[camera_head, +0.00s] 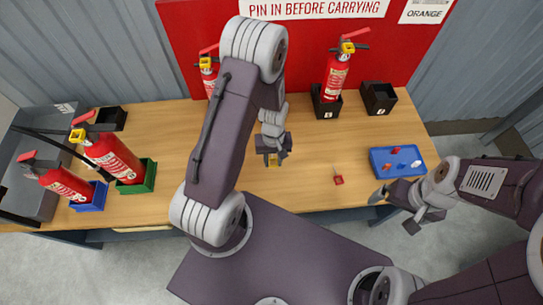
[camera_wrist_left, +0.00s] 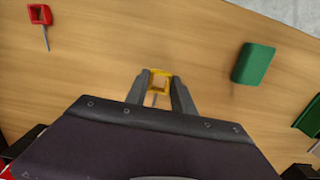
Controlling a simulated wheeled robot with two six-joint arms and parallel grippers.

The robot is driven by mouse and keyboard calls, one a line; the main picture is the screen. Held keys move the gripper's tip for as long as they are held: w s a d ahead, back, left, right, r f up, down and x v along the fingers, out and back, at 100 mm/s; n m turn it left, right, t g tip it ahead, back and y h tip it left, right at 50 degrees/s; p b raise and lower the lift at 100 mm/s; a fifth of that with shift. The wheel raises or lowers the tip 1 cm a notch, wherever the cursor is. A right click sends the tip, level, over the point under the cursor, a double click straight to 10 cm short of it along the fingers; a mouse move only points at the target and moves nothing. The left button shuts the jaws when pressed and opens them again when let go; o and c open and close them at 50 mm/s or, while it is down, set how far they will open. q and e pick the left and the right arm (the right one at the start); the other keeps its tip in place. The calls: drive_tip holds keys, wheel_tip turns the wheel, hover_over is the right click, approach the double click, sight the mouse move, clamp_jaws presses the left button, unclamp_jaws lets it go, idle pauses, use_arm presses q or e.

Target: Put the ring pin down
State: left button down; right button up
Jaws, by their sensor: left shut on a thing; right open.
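My left gripper (camera_head: 273,155) is over the wooden table near its middle. It is shut on a yellow ring pin (camera_head: 275,160). In the left wrist view the yellow square ring (camera_wrist_left: 160,75) sits between the two fingertips, with its thin pin pointing back toward the gripper. I cannot tell whether it touches the table. A red ring pin (camera_head: 338,180) lies on the table to the right; it also shows at the upper left of the wrist view (camera_wrist_left: 41,15). My right gripper (camera_head: 393,212) is open and empty at the front right edge.
A blue tray (camera_head: 380,168) with several small pins stands at the right. Extinguishers stand in a green holder (camera_head: 150,175) and a blue holder (camera_head: 98,197) at the left, others at the back. A green block (camera_wrist_left: 253,63) shows in the wrist view. Table around the yellow pin is clear.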

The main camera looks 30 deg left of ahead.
use_arm(q)
drive_tip(key=w+a+f, duration=0.3)
drive_tip(key=w+a, duration=0.1)
drive_tip(key=shift+a+f, duration=0.35)
drive_tip(key=shift+f, duration=2.15)
drive_tip(key=c, duration=1.1)
unclamp_jaws()
wheel_tip(320, 180, up, 12)
drive_tip(key=s+d+r+m, duration=0.2)
drive_tip(key=s+r, duration=0.1)
drive_tip(key=s+d+r+m+t, duration=0.1)
drive_tip(key=s+d+r+m, duration=0.1)
drive_tip(key=s+r, duration=0.1)
drive_tip(key=s+d+r+m, duration=0.2)
drive_tip(key=s+r, duration=0.2)
drive_tip(key=r, duration=0.1)
drive_tip(key=shift+t, duration=0.4)
drive_tip(key=shift+s+d+r, duration=0.1)
